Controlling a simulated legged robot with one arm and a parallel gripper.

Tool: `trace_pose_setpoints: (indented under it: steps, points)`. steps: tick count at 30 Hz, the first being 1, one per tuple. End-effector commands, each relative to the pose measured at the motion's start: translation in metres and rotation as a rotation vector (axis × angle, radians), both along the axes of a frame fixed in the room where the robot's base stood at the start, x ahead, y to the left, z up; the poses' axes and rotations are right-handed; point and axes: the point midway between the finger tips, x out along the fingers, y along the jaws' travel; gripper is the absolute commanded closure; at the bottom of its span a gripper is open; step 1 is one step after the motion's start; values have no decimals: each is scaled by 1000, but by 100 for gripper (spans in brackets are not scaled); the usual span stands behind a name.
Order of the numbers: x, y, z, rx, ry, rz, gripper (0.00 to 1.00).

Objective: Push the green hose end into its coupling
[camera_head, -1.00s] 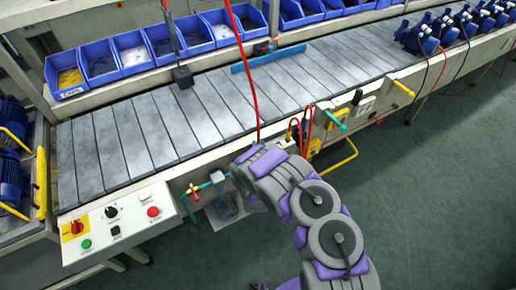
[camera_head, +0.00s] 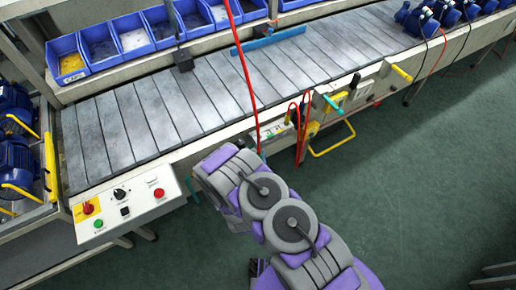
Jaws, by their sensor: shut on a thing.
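My purple and grey arm (camera_head: 270,205) reaches up from the lower right to the front edge of the conveyor bench. Its far links hide my gripper, so I cannot see the jaws or anything in them. I cannot make out a green hose end or its coupling. A small teal piece (camera_head: 262,153) shows beside the arm's upper end, under a hanging red hose; what it is I cannot tell. A teal-green handle (camera_head: 333,104) sticks out from the bench front, right of some red hose loops (camera_head: 302,120).
The slatted conveyor (camera_head: 150,115) runs across the bench. A control box (camera_head: 125,205) with buttons juts out at left. Blue bins (camera_head: 100,45) line the back, and blue pumps (camera_head: 430,18) stand at far right. A yellow handle (camera_head: 402,74) projects; green floor (camera_head: 420,190) is clear.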

Motion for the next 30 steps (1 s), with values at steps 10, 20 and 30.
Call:
trace_pose_setpoints:
  steps: [10,20,30]
  points:
    - [-8,-1,11,-1,-1,1,100]
    - [-8,-2,25,-2,0,0,100]
    - [0,-1,35,0,-1,-11,100]
